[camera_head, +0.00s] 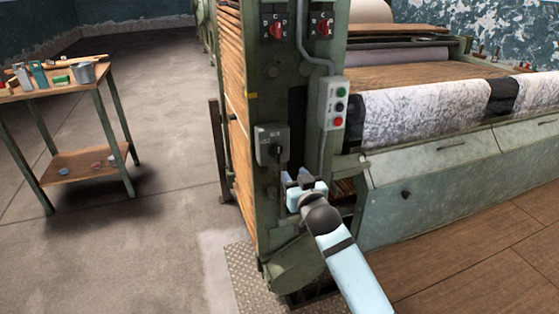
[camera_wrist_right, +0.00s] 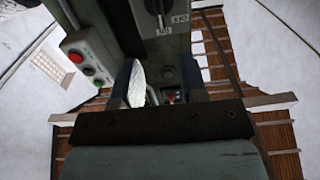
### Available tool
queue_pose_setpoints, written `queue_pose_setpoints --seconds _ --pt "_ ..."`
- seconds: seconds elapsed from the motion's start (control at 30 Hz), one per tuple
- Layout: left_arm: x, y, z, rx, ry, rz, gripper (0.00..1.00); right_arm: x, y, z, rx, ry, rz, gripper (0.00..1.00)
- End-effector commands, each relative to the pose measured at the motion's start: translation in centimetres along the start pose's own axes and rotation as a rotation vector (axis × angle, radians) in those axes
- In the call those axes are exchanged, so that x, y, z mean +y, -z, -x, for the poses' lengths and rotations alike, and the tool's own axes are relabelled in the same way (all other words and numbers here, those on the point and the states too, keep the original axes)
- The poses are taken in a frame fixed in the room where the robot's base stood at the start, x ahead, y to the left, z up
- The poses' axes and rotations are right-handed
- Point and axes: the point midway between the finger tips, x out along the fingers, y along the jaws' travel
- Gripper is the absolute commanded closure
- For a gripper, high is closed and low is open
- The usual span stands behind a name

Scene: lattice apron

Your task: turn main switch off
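The main switch seems to be a grey box (camera_head: 267,146) on the machine's green post, with a dark handle on its right part that looks roughly upright. In the right wrist view the grey switch box (camera_wrist_right: 135,22) is at the top, with a dark handle and small white labels. My right gripper (camera_head: 297,178) is just below and right of the box, apart from it. Its fingers are spread, with nothing seen held between them; they also show in the wrist view (camera_wrist_right: 164,88). My left gripper is not in view.
A push-button box (camera_head: 333,104) hangs right of the switch. Two red rotary knobs (camera_head: 276,28) (camera_head: 323,26) sit above. A side table (camera_head: 60,86) with tools stands at left. The machine's front panel (camera_head: 435,175) is at right; open floor (camera_head: 170,110) lies left.

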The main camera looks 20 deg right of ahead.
Motion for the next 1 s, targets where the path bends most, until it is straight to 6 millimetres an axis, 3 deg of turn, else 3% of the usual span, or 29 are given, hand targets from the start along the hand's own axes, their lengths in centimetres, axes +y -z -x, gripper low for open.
queue_pose_setpoints --seconds 0.2,0.5,0.7,1.0 --pt "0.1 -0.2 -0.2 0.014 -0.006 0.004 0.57 0.0 -0.1 -4.6 0.001 0.000 0.002 0.61" --pt "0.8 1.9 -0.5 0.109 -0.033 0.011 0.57 0.0 -0.1 -10.2 0.000 0.000 0.002 0.61" --pt "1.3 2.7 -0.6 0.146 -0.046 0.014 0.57 0.0 -0.1 -11.8 -0.001 0.001 0.001 0.61" --pt "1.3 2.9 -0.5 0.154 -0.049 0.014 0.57 0.0 0.0 -12.1 -0.001 0.001 0.001 0.61"
